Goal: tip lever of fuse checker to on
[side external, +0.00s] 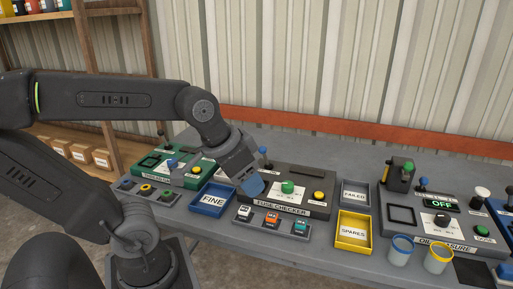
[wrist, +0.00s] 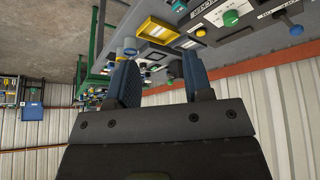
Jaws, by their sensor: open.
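The fuse checker (side external: 318,209) is a dark box with a green button, a yellow button and a name label, mid-bench in the side view. Its panel (wrist: 264,22) also shows at the upper right of the wrist view. A blue knob (wrist: 296,30) shows at the right of the wrist view. I cannot tell which way the lever is tipped. My gripper (side external: 251,187) is open and empty, with blue fingertips (wrist: 163,76), above the checker's left end.
A blue FINE tray (side external: 228,195) lies left of the checker. A yellow SPARES tray (side external: 370,231) and grey FAILED tray (side external: 368,193) lie right. Several fuses sit on a front strip (side external: 256,223). Another machine (side external: 455,215) reads OFF; two cups (side external: 401,258) stand before it.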

